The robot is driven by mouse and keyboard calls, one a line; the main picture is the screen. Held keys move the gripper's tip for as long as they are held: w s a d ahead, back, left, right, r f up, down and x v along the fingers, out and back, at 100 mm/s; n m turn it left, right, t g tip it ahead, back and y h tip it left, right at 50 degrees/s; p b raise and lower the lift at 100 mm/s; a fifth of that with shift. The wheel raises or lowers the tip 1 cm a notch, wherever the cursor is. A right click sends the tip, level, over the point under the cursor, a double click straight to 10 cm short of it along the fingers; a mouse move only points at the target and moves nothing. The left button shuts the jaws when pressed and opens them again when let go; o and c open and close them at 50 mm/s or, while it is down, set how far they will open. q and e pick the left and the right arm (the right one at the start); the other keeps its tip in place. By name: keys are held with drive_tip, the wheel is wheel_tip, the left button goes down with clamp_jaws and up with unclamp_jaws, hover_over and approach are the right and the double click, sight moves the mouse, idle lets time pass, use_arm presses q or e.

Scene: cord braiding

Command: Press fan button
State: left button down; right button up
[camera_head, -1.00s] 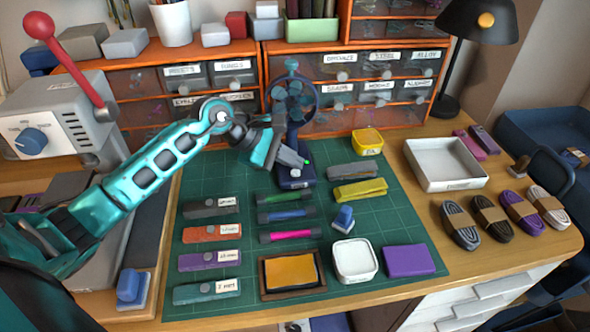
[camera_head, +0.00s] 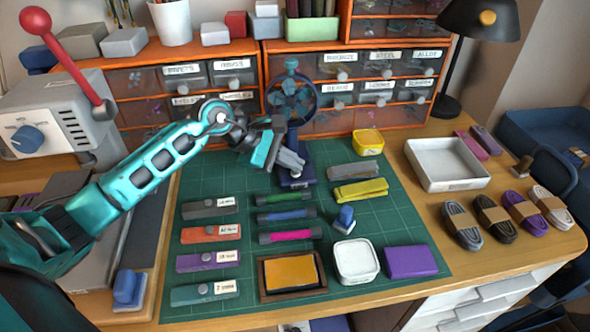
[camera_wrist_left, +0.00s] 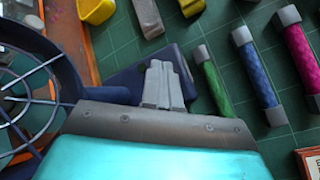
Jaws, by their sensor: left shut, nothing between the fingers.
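The dark blue desk fan (camera_head: 291,100) stands at the back of the green cutting mat (camera_head: 345,220), in front of the drawers. Its base (camera_head: 296,183) lies on the mat, partly covered by my left gripper (camera_head: 298,170). My left gripper is shut and empty, fingers angled down at the base. In the left wrist view the closed grey fingertips (camera_wrist_left: 161,78) overlap the fan base (camera_wrist_left: 128,82), and the fan cage (camera_wrist_left: 30,90) is at the left. I cannot make out the button; the fingers may hide it. Contact cannot be told. My right gripper is not in view.
Blue, green and pink cord rods (camera_head: 285,216) lie in front of the fan. Orange-framed drawers (camera_head: 340,122) stand behind. A white tray (camera_head: 447,164) is further right.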

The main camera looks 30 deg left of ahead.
sight(291, 173)
use_arm(q)
drive_tip(key=shift+r, duration=0.25)
drive_tip(key=shift+r, duration=0.1)
drive_tip(key=shift+r+p, duration=1.6)
drive_tip(key=shift+r, duration=1.35)
drive_tip(key=shift+s+d+f, duration=0.1)
